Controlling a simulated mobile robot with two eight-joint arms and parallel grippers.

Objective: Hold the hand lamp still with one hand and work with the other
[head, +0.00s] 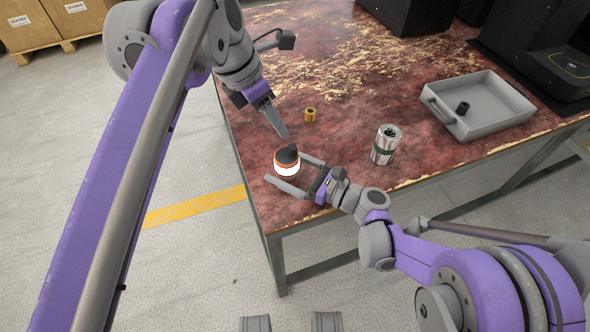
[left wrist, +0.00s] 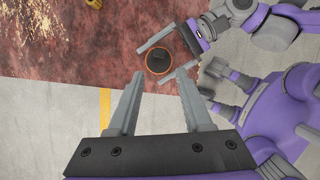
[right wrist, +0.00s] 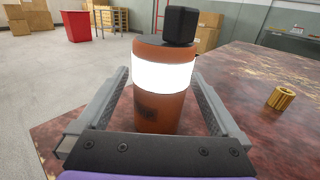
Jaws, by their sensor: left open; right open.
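The hand lamp (head: 287,161) is a short orange-brown cylinder with a glowing white band and a black top. It stands upright near the table's left front corner; it also shows in the left wrist view (left wrist: 158,61) and the right wrist view (right wrist: 163,85). My right gripper (head: 289,173) is open, its fingers on either side of the lamp; contact is not clear. My left gripper (head: 284,135) is open and empty above the table, just behind the lamp. In the left wrist view its fingers (left wrist: 157,78) point toward the lamp with a gap.
A brass-coloured ring (head: 310,115) stands behind the lamp. A silver can (head: 385,144) with dark items in its top stands to the right. A grey tray (head: 500,118) holds a small black cylinder (head: 463,108). Black machines (head: 545,70) line the back of the worn red table (head: 345,110).

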